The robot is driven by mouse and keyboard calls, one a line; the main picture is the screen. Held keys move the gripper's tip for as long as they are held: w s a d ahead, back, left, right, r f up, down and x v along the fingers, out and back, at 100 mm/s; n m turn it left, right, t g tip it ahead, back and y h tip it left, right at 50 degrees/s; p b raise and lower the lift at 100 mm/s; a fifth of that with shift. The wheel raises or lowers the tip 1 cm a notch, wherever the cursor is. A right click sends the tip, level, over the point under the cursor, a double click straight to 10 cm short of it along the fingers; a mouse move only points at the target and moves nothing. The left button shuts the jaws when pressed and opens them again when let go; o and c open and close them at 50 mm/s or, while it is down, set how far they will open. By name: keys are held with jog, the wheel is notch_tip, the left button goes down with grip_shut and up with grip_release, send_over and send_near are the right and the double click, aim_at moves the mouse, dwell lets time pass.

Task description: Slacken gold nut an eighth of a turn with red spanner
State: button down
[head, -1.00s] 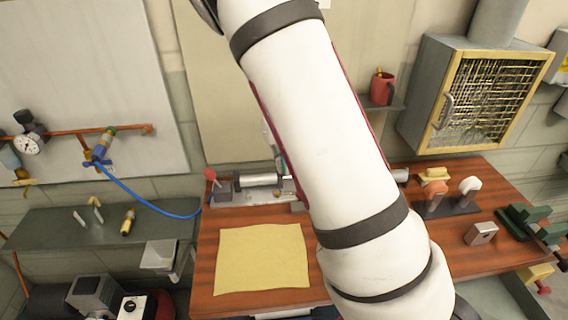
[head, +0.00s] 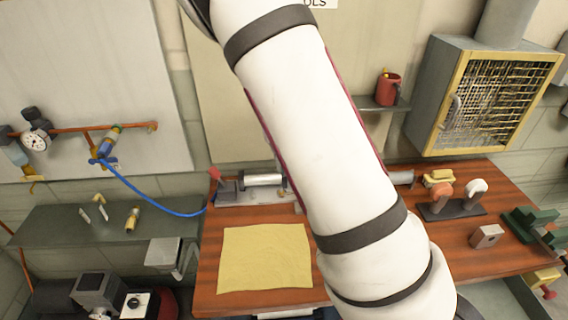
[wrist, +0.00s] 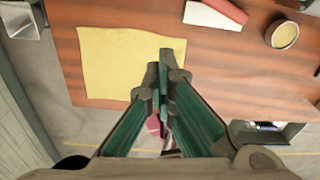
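My gripper (wrist: 161,82) shows in the wrist view with its green-sided fingers drawn together at the tips, above the table by the yellow cloth's right edge. Something pinkish red (wrist: 153,125) shows between the fingers lower down; I cannot tell whether it is a spanner. In the head view my gripper is out of sight. No red spanner can be made out clearly. A brass-coloured fitting (head: 93,160) sits by the blue valve (head: 108,143) on the copper pipe at the left wall; I cannot tell whether it is the gold nut.
The yellow cloth (head: 265,258) lies flat on the wooden table (head: 208,270). A blue hose (head: 150,204) runs from the valve towards the table. A metal cylinder fixture (head: 262,180) stands at the table's back. A round tin (wrist: 284,35) shows in the wrist view. My arm covers the middle.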

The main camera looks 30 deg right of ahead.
jog(key=shift+w+a+m, duration=0.45)
jog(key=shift+a+m, duration=0.3)
jog(key=shift+m, duration=0.15)
dwell(0.5)
jog(key=shift+s+d+n, duration=0.45)
jog(key=shift+d+n, duration=0.15)
jog(key=shift+n, duration=0.3)
jog(key=shift+s+d+n+p, duration=0.3)
jog(key=shift+d+n, duration=0.35)
jog(key=shift+n, duration=0.25)
jog(key=shift+s+d+n, duration=0.2)
jog(key=shift+d+n, duration=0.55)
jog(key=shift+n, duration=0.25)
